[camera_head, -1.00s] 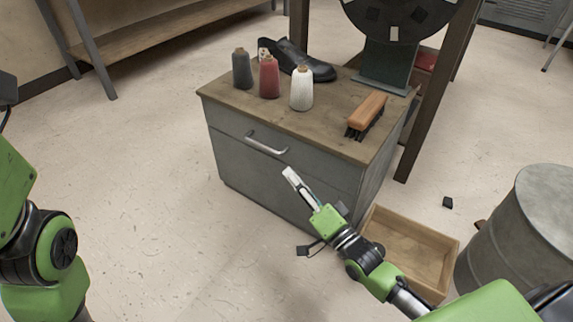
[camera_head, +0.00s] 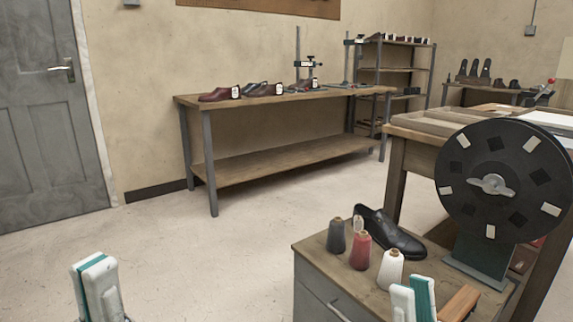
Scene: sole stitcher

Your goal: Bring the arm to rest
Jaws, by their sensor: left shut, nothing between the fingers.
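My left gripper (camera_head: 97,289) is at the lower left, fingers pointing up and pressed together, with nothing between them. Open floor lies behind it. My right gripper (camera_head: 413,300) is at the bottom, in front of the small cabinet (camera_head: 318,275). Its white and teal fingertips show, but the rest is cut off by the frame edge. I cannot tell whether it is open or shut, and I see nothing held in it.
On the cabinet stand a dark spool (camera_head: 336,237), a red spool (camera_head: 360,252), a white spool (camera_head: 390,269), a black shoe (camera_head: 388,233) and a partly hidden brush (camera_head: 459,303). A black wheel (camera_head: 500,205) stands at right. Floor (camera_head: 215,260) is clear at left.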

